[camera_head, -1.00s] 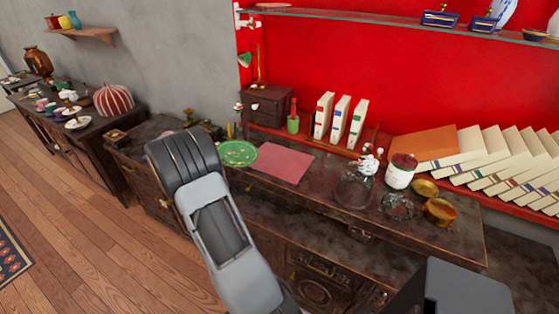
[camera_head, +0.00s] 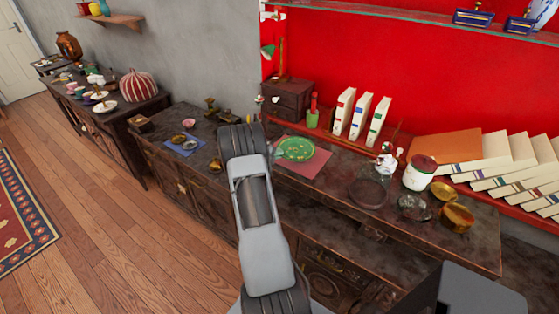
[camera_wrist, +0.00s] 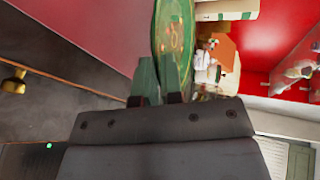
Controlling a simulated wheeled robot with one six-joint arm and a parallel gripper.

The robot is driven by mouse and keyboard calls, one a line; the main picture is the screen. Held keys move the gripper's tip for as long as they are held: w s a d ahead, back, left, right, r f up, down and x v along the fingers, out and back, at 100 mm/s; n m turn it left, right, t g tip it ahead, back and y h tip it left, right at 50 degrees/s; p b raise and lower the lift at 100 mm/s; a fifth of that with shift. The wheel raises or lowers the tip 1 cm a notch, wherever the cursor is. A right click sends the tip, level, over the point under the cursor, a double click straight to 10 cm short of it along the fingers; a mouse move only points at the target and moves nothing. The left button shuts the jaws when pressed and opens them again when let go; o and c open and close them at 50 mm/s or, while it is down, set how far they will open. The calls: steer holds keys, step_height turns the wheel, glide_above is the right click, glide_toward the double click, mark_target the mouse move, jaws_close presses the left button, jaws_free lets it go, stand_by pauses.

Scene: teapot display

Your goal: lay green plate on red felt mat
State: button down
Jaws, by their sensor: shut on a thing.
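The green plate (camera_head: 297,149) with its yellowish pattern shows in the head view over the red felt mat (camera_head: 312,167), covering much of it. The mat lies on the dark wooden counter, and its front and right parts show. In the wrist view the plate (camera_wrist: 174,30) stands out steeply foreshortened from my fingertips. My gripper (camera_wrist: 158,78) is shut on the plate's rim. In the head view my arm hides the gripper. I cannot tell whether the plate touches the mat or hangs just above it.
A dark round dish (camera_head: 368,192), a white lidded jar (camera_head: 419,173) and brass bowls (camera_head: 457,217) stand right of the mat. A small drawer chest (camera_head: 287,98) and a green cup (camera_head: 312,118) stand behind. A blue cloth (camera_head: 184,145) lies left of my arm.

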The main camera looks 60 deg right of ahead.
mark_target(279, 166)
steer(key=shift+s+d+f, duration=0.15)
steer(key=shift+d+f, duration=0.15)
steer(key=shift+f, duration=0.05)
steer(key=shift+d+f+p, duration=0.2)
steer(key=shift+f+p, duration=0.25)
steer(key=shift+f, duration=1.35)
steer(key=c, duration=1.5)
jaws_free()
steer(key=shift+c, duration=0.2)
steer(key=shift+a, duration=0.1)
